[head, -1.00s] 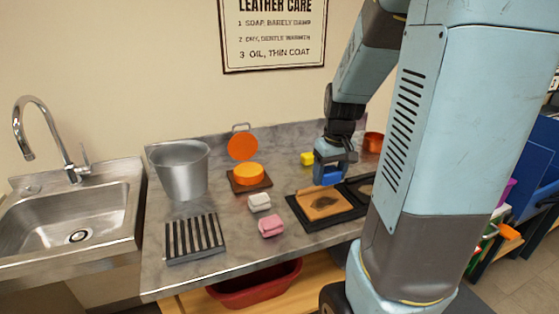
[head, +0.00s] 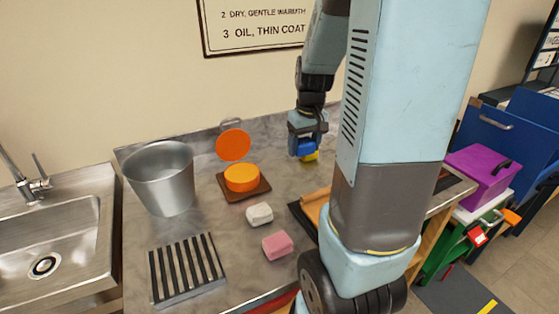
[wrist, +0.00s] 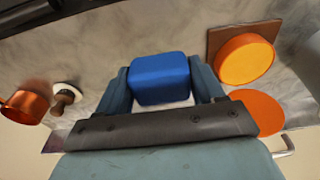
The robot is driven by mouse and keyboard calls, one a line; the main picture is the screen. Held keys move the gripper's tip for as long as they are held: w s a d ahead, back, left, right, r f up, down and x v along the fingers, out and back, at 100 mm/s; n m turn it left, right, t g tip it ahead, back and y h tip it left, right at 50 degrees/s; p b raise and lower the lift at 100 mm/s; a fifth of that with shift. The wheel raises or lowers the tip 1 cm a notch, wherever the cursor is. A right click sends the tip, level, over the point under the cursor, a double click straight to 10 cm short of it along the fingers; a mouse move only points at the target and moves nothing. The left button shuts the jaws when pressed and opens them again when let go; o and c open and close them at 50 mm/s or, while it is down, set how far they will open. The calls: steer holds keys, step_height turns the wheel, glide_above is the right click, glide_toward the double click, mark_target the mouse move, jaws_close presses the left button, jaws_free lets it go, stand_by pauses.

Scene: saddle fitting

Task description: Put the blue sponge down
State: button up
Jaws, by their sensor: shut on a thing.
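The blue sponge (wrist: 160,78) is between the two fingers of my gripper (wrist: 162,92) in the wrist view. My gripper is shut on it. In the head view the blue sponge (head: 302,147) shows below my gripper (head: 306,138), over the back part of the counter (head: 200,222). I cannot tell whether the blue sponge touches the counter.
An orange round block (head: 242,178) sits on a brown board, with an orange disc (head: 233,145) behind. A metal bucket (head: 160,180), a slatted rack (head: 187,270), a white block (head: 259,214) and a pink block (head: 278,245) stand on the counter. Bare counter lies between them.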

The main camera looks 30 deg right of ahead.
steer(key=w+f, duration=0.3)
steer(key=w, duration=0.4)
glide_above(281, 167)
step_height(281, 167, down, 6)
steer(key=shift+s+d+r, duration=0.1)
steer(key=shift+s+r, duration=0.05)
steer(key=shift+r, duration=0.05)
steer(key=shift+f, duration=0.2)
steer(key=shift+w+f, duration=0.2)
steer(key=shift+f, duration=1.4)
steer(key=shift+s+f, duration=0.15)
steer(key=shift+f, duration=0.15)
